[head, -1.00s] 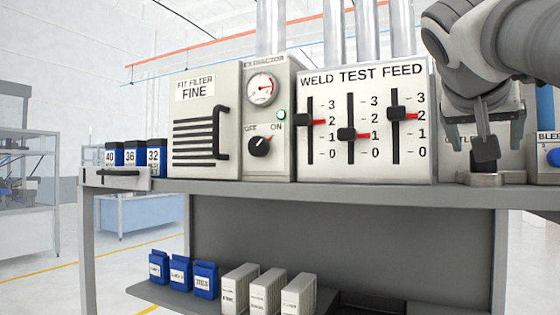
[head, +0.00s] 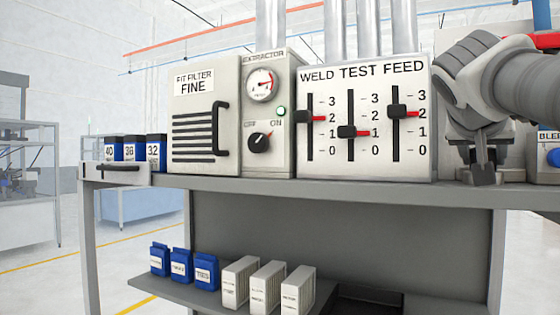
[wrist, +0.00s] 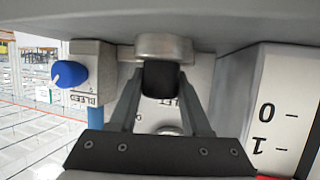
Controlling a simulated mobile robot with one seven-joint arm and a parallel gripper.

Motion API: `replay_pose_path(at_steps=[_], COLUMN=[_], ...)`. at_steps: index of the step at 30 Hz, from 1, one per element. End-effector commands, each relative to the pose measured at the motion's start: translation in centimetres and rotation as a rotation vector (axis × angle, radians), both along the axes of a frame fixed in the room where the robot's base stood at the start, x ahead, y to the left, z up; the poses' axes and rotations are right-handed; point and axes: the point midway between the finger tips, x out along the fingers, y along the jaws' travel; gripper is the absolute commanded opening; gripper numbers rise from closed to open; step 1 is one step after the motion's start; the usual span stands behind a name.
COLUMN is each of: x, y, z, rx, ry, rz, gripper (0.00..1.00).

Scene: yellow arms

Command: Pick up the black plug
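The black plug (wrist: 162,78) shows in the wrist view, which is upside down. It sits in a round metal fitting (wrist: 163,46) on the bench top. My gripper (wrist: 162,72) has one finger on each side of the plug, and both fingertips appear to press on it. In the head view my gripper (head: 482,160) points down at the right end of the bench, low over the fitting (head: 481,179). My fingers and wrist hide most of the plug there.
The weld test feed panel (head: 340,165) stands just left of my gripper. A box with a blue knob (wrist: 88,75) stands on its other side. The bench top (head: 300,186) runs underneath. Blue and white boxes (head: 268,290) sit on the lower shelf.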

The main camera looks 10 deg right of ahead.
Motion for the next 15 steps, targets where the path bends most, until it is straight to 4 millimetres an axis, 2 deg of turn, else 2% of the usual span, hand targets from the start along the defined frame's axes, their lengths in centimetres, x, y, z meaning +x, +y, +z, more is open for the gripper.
replay_pose_path(at_steps=[1,7,15], x=[-0.01,-0.02,-0.03], y=[0.01,0.02,0.01], z=[0.02,0.02,0.07], rx=[0.0,0.0,-0.001], ry=[0.0,0.0,-0.001], rz=[0.0,0.0,0.0], gripper=[0.36,0.0,0.0])
